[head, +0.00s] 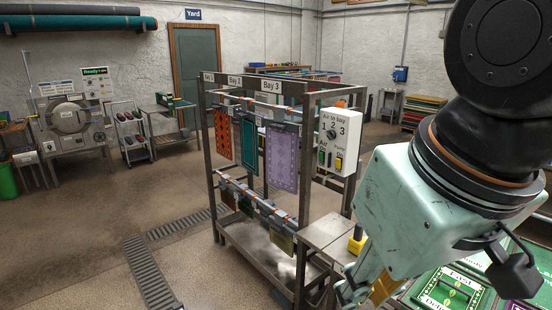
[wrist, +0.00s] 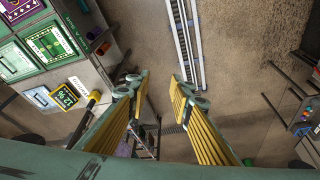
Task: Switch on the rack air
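A white control box (head: 338,140) is fixed to the right end post of the steel rack (head: 300,215). It has a dark selector knob (head: 331,134) under the words "Air to bay 1 2 3"; its setting is too small to read. Below are a green switch (head: 321,157) labelled Air and a yellow switch (head: 338,163) labelled Pump; I cannot tell their positions. My gripper (wrist: 160,80) is open and empty, its yellow-padded fingers apart in the wrist view. In the head view it is at the lower right, apart from the box, with its tips partly cut off.
Coloured mats, including a purple one (head: 282,158), hang in the rack. A steel side table (head: 325,233) with a yellow-and-black item (head: 357,240) stands beside it, below the box. Floor left of the rack is clear.

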